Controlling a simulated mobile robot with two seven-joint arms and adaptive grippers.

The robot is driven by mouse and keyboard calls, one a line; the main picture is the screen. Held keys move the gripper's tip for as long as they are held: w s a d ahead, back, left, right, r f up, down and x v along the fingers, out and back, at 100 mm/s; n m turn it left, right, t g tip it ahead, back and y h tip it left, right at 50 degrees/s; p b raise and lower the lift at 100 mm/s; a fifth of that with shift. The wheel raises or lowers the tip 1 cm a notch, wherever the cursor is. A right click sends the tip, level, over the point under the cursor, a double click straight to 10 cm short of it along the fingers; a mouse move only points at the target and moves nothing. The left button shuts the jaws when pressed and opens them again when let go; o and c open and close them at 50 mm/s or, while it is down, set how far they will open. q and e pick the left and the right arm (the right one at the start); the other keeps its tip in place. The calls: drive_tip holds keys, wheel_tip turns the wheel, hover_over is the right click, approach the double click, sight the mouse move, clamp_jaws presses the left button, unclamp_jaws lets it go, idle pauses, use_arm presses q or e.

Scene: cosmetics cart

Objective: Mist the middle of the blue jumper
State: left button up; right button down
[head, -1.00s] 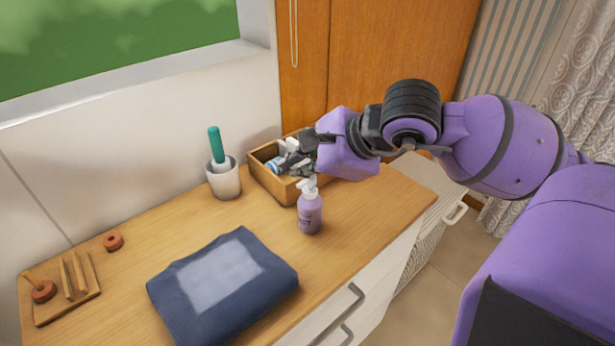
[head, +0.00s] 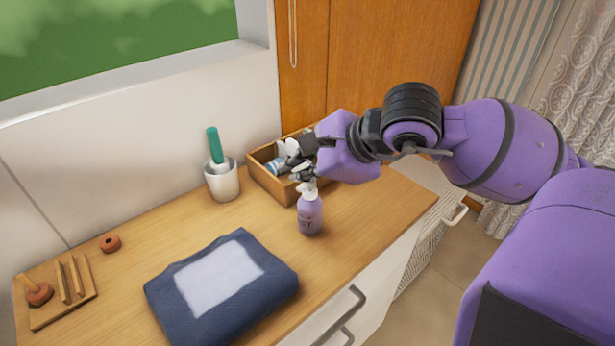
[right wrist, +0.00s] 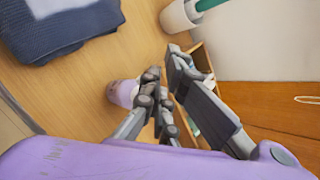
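The folded blue jumper (head: 265,270) lies on the wooden top, with a pale rectangular patch (head: 220,278) in its middle. A corner of it shows in the right wrist view (right wrist: 50,35). A purple spray bottle (head: 310,215) with a white head stands upright to the right of the jumper. It also shows in the right wrist view (right wrist: 119,93), partly hidden by a finger. My right gripper (head: 300,168) is just above and behind the bottle's head; its fingers (right wrist: 165,68) look apart, with nothing clearly between them. Whether they touch the bottle I cannot tell. My left gripper is out of view.
A wooden box (head: 265,186) with small items stands behind the gripper. Left of it is a white cup (head: 223,184) holding a teal-handled tool (head: 214,146). A wooden rack (head: 78,302) and brown ring (head: 110,243) lie far left. The top between jumper and bottle is clear.

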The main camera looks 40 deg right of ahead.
sight(302, 187)
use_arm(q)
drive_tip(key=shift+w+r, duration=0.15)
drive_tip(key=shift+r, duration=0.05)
use_arm(e)
drive_tip(key=shift+r, duration=0.55)
use_arm(q)
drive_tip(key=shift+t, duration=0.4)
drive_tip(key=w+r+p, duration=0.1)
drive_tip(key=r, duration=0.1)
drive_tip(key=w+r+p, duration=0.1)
drive_tip(key=p, duration=0.1)
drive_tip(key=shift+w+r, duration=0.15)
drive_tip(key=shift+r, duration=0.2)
use_arm(e)
wheel_tip(302, 187, up, 6)
drive_tip(key=shift+f, duration=0.1)
